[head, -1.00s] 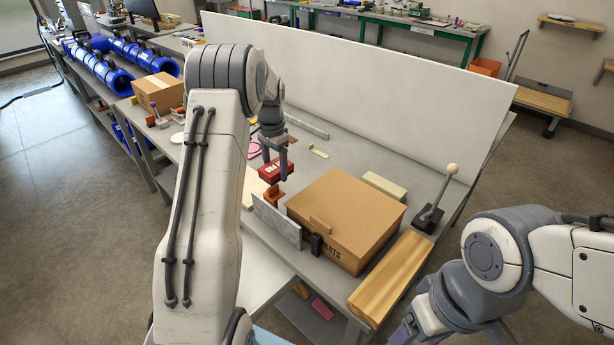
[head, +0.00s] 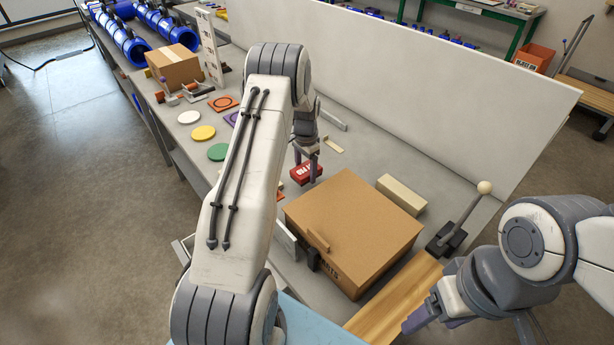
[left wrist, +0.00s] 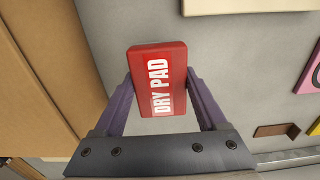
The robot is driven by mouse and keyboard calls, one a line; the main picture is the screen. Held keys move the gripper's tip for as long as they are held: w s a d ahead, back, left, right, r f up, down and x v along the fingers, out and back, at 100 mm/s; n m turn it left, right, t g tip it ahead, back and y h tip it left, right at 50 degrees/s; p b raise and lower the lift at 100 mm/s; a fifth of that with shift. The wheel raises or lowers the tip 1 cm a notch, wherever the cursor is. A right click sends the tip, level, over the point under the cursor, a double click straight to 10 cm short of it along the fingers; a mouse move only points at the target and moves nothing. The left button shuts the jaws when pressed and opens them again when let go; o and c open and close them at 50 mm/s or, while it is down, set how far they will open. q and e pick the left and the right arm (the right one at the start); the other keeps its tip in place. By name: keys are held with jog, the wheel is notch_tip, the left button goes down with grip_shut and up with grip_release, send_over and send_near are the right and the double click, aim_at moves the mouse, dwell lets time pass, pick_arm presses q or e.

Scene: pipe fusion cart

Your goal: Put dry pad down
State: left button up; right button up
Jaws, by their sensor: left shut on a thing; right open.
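The dry pad (head: 305,173) is a red block with white lettering. It also shows in the left wrist view (left wrist: 158,62), where "DRY PAD" can be read. My left gripper (head: 307,155) is shut on it, one purple finger on each side. The pad is over the grey tabletop, behind and left of the closed cardboard box. I cannot tell whether its underside touches the table. My right gripper (head: 424,314) is open and empty at the lower right, near the wooden board; only part of it shows.
The cardboard box (head: 362,214) is close to the pad. A cream block (head: 401,194) and a lever (head: 462,222) stand right of the box. Coloured discs, including a green disc (head: 217,152), lie to the left. A white panel (head: 400,100) closes off the back.

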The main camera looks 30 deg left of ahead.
pick_arm(q)
notch_tip(320, 180, down, 3)
jog(key=shift+f+p, duration=0.15)
jog(key=shift+p, duration=0.35)
jog(key=shift+f, duration=0.15)
jog(key=shift+f, duration=0.1)
jog(key=shift+f, duration=0.15)
jog(key=o, duration=1.4)
jog(key=shift+s, duration=0.1)
